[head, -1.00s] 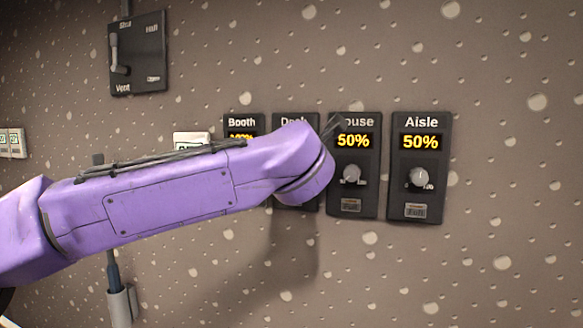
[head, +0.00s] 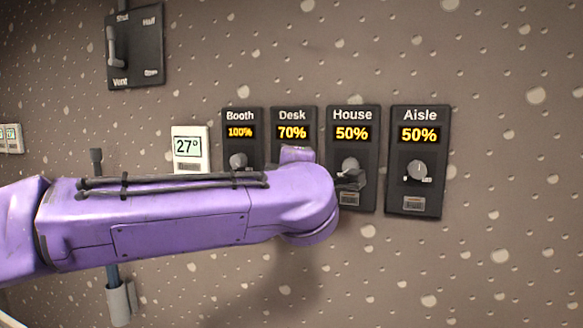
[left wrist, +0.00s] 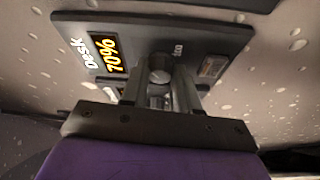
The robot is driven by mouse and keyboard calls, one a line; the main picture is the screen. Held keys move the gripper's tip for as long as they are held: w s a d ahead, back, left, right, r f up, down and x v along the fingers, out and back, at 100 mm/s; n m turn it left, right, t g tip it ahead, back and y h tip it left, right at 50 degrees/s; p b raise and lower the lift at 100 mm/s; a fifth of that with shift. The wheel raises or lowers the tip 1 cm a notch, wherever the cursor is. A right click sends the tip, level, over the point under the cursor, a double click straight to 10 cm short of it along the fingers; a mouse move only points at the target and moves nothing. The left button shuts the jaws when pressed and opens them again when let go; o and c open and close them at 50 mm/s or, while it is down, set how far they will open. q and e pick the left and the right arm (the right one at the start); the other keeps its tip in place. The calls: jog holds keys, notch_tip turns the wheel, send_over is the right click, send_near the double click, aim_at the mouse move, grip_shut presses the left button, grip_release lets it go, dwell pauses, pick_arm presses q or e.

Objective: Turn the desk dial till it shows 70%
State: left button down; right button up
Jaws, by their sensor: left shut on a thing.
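The Desk panel (head: 293,115) is a black wall plate, and its yellow display (head: 292,133) reads 70%. The panel also shows, turned on its side, in the left wrist view (left wrist: 80,30), again reading 70%. The Desk dial (left wrist: 159,73) is a round grey knob between the two dark fingers of my left gripper (left wrist: 160,90), which is shut on it. In the head view my purple arm hides the Desk dial and most of the gripper. My right gripper is in neither view.
The Booth panel (head: 240,115) at 100% is left of Desk. The House panel (head: 352,115) and the Aisle panel (head: 420,115), both at 50%, are to the right. A 27° thermostat (head: 188,147) and a lever plate (head: 145,50) are further left.

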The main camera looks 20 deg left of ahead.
pick_arm(q)
jog(key=shift+f, duration=0.15)
dwell(0.3)
jog(key=c, duration=0.8)
grip_release()
jog(key=shift+c, duration=0.2)
jog(key=b+v, duration=0.4)
jog(key=v, duration=0.6)
jog(key=shift+s, duration=0.2)
jog(key=shift+d, duration=0.1)
